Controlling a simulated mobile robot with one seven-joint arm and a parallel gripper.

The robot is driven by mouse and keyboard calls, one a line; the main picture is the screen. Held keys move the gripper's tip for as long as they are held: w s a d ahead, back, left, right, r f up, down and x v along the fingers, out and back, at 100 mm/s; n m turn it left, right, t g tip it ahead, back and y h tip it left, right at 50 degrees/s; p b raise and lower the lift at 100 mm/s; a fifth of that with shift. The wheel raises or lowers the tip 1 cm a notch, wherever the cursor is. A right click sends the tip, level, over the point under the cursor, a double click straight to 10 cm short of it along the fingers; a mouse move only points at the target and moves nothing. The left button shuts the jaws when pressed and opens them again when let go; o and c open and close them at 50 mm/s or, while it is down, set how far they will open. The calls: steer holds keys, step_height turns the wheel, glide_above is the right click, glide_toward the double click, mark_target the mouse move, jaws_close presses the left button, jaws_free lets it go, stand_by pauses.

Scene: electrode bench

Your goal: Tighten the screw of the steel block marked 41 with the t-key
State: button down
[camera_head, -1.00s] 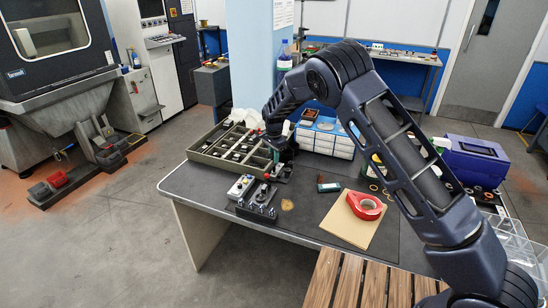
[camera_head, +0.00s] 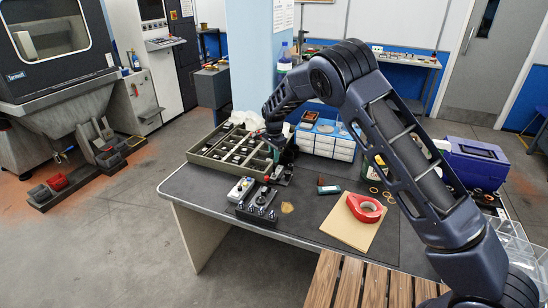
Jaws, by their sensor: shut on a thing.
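My gripper (camera_head: 277,148) is over the right end of the divided tray, pointing down, at the back of the bench. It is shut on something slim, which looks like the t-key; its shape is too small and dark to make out. Several small steel blocks stand in a row on a dark holder (camera_head: 257,213) at the front left of the bench, nearer the camera than my gripper. Their marks are too small to read, so I cannot tell which one is 41. Their screws are not clear either.
The divided tray (camera_head: 207,163) lies along the back left. A white box with buttons (camera_head: 241,188) stands beside the holder. The front middle is clear.

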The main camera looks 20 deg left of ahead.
steer(key=shift+r, duration=0.1)
stand_by(0.3)
steer(key=shift+r, duration=1.95)
